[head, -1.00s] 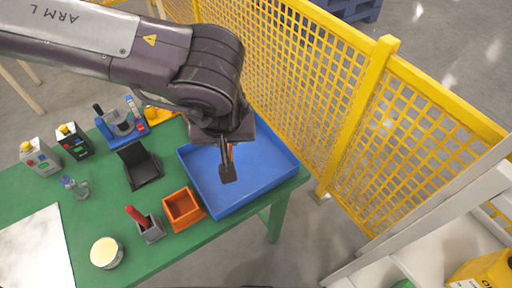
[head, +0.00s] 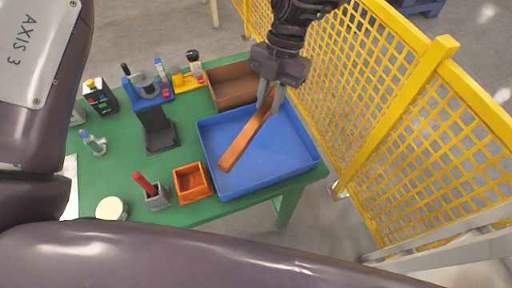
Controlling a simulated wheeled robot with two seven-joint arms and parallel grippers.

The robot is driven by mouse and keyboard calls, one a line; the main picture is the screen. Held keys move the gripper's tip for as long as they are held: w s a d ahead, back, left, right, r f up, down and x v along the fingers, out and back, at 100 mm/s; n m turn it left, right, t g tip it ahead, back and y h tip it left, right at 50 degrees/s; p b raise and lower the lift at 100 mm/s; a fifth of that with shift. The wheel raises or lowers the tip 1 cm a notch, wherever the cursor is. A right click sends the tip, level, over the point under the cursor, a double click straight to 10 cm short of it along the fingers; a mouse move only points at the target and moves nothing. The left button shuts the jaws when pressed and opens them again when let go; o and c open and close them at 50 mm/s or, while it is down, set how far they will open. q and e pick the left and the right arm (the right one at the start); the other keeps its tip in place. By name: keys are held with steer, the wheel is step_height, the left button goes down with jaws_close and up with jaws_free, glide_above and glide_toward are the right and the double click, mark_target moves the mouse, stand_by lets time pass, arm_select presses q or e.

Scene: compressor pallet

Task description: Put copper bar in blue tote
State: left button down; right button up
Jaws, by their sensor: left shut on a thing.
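The copper bar (head: 243,141) is a long flat orange-brown strip. My left gripper (head: 270,98) is shut on its upper end, at the far side of the blue tote. The blue tote (head: 310,158) is a wide shallow tray at the right end of the green table. The bar slants toward the lower left across the tote's opening. Its free end lies near the tote's left side in the picture; I cannot tell whether it touches the floor of the tote. My right gripper is not in view.
A brown bin (head: 222,104) stands behind the blue tote and a small orange bin (head: 187,197) to its left. A black holder (head: 160,138) and a grey cup with a red handle (head: 158,202) are farther left. A yellow mesh fence (head: 385,130) runs close along the right.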

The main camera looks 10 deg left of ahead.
arm_select(q)
steer(key=w+a+f+n+t+h+b, duration=0.1)
steer(key=a+f+n+t+h, duration=0.3)
steer(key=n, duration=0.8)
steer(key=w+a+n+t+h, duration=0.15)
steer(key=a+n, duration=0.45)
steer(key=n, duration=0.6)
steer(key=shift+h, duration=0.25)
steer(key=f+b, duration=0.1)
steer(key=f, duration=0.4)
steer(key=f+b, duration=0.1)
steer(key=f, duration=0.4)
steer(key=f+b, duration=0.1)
steer(key=f, duration=0.3)
steer(key=shift+s+d+f, duration=0.1)
steer(key=shift+s+f, duration=0.2)
steer(key=shift+f, duration=2.65)
steer(key=c, duration=1.3)
jaws_free()
steer(key=shift+o, duration=0.2)
steer(key=w+v, duration=0.1)
steer(key=v, duration=1.1)
steer(key=shift+s, duration=0.4)
steer(key=shift+d, duration=0.1)
